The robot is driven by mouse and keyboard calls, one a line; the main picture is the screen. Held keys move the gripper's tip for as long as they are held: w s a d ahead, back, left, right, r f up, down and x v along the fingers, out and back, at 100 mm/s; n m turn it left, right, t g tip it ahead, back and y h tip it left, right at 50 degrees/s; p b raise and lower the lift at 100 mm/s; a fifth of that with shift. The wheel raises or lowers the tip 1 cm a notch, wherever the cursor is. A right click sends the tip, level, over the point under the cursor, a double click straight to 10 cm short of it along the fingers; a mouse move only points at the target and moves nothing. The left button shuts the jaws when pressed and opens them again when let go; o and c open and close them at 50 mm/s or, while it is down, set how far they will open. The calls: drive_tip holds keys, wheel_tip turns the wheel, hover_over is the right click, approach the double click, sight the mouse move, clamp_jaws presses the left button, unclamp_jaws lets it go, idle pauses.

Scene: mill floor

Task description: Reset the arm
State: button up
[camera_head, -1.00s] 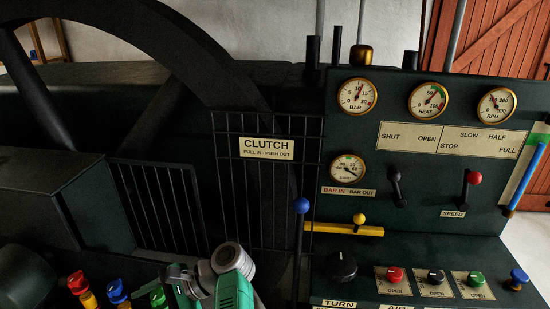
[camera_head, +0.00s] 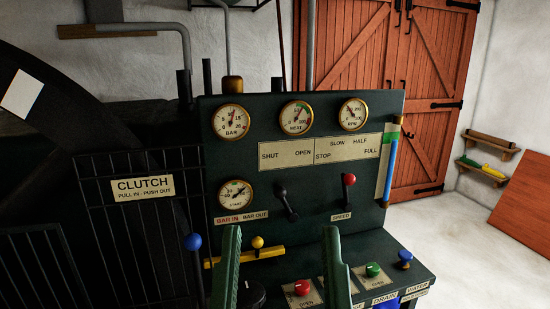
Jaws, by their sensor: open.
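My gripper (camera_head: 281,268) shows at the bottom middle of the head view. Its two green fingers stand upright and wide apart, with nothing between them. They are in front of the control panel (camera_head: 204,118) and cover part of its lower ledge. Whether they touch anything there I cannot tell. The rest of my arm is out of the picture.
A blue-knobbed lever (camera_head: 193,243) and a yellow bar (camera_head: 262,253) are left of and behind the fingers. Red (camera_head: 302,288) and green (camera_head: 373,270) knobs sit on the ledge. A red-knobbed speed lever (camera_head: 348,180) stands above. Open floor (camera_head: 450,225) lies to the right.

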wheel_tip(320, 180, up, 32)
drive_tip(key=p, duration=2.7)
drive_tip(key=shift+w+a+f, duration=0.2)
drive_tip(key=shift+w+a, duration=0.05)
